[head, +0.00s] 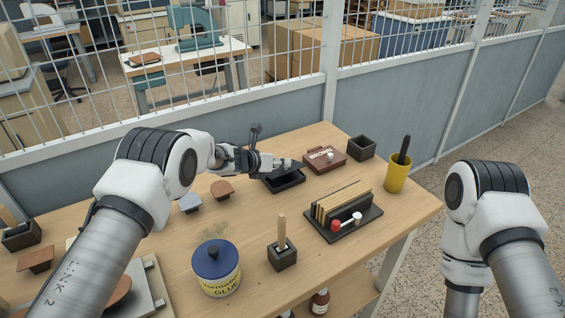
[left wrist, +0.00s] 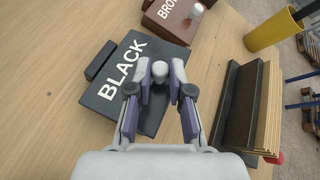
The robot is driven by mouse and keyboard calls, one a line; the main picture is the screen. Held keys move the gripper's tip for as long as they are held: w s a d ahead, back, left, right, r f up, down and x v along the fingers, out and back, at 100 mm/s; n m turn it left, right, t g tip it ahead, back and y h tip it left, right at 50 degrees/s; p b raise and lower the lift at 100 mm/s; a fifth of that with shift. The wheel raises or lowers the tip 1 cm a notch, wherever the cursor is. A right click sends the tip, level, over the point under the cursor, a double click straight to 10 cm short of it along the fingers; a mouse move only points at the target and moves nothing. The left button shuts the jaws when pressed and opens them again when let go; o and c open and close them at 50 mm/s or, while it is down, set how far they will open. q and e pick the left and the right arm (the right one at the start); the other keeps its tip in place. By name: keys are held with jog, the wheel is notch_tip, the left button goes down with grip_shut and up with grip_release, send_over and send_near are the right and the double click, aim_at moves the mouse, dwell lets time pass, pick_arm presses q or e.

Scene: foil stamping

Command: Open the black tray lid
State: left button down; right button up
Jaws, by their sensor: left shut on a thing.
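The black tray (head: 285,180) stands near the back of the wooden table, partly hidden by my left gripper in the head view. In the left wrist view its lid (left wrist: 112,98) carries the word BLACK in white and has a pale round knob (left wrist: 160,72). My left gripper (left wrist: 160,85) has its fingers closed around that knob, one on each side. It also shows in the head view (head: 283,163), over the tray. The lid's height above the tray is hard to tell. My right arm shows at the right of the head view, but its gripper is out of frame.
A brown box (head: 325,160) with a knob stands right beside the black tray. A rack (head: 343,224) of boards, a glue tin (head: 216,272) and a tool holder (head: 281,256) stand nearer.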

pick_arm(q)
jog(key=shift+w+a+r+n+g, duration=0.3)
jog(key=shift+w+r+n+g, duration=0.1)
jog(key=shift+r, duration=0.1)
jog(key=shift+w+a+r+n+g+h, duration=0.3)
jog(key=shift+w+r+n+h, duration=0.1)
jog(key=shift+h, duration=0.1)
jog(key=shift+s, duration=0.1)
